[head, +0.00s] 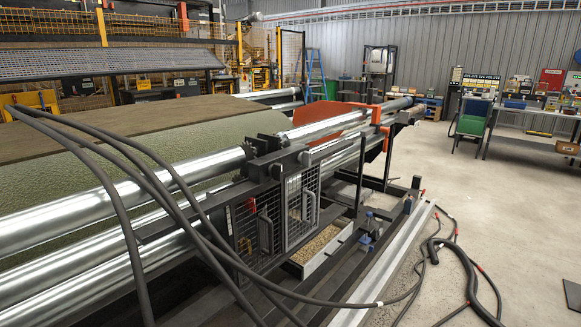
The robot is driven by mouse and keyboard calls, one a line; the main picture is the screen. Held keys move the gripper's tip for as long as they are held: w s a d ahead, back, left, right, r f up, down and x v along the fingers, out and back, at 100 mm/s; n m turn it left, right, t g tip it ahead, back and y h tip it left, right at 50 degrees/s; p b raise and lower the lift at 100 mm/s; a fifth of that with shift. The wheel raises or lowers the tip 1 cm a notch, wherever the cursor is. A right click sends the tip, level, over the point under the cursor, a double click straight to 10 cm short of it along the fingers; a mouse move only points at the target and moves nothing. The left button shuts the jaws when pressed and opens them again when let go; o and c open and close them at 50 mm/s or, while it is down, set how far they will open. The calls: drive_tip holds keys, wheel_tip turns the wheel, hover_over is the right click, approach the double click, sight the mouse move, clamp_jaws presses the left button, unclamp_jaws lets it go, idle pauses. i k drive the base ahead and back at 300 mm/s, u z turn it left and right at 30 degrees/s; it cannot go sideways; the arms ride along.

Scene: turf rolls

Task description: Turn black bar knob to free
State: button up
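I cannot pick out a black bar knob with certainty. The machine's black end bracket (277,165) holds the ends of long shiny metal rollers (110,207), and small dark fittings sit on its top. Any knob there is too small to tell apart, and its setting cannot be read. Below the bracket are black mesh guards (299,208), one with a red handle (251,205). My gripper is not in view.
Thick dark hoses (165,190) cross the left foreground, and more hoses (465,265) lie on the floor at right. Green turf-like sheet (120,155) lies over the rollers. A gravel tray (318,245) sits low by the frame. Concrete floor at right is mostly free, before benches (535,120).

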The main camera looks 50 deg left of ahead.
sight(275, 169)
drive_tip(key=u, duration=0.65)
drive_tip(key=i, duration=1.1)
drive_tip(key=u, duration=0.8)
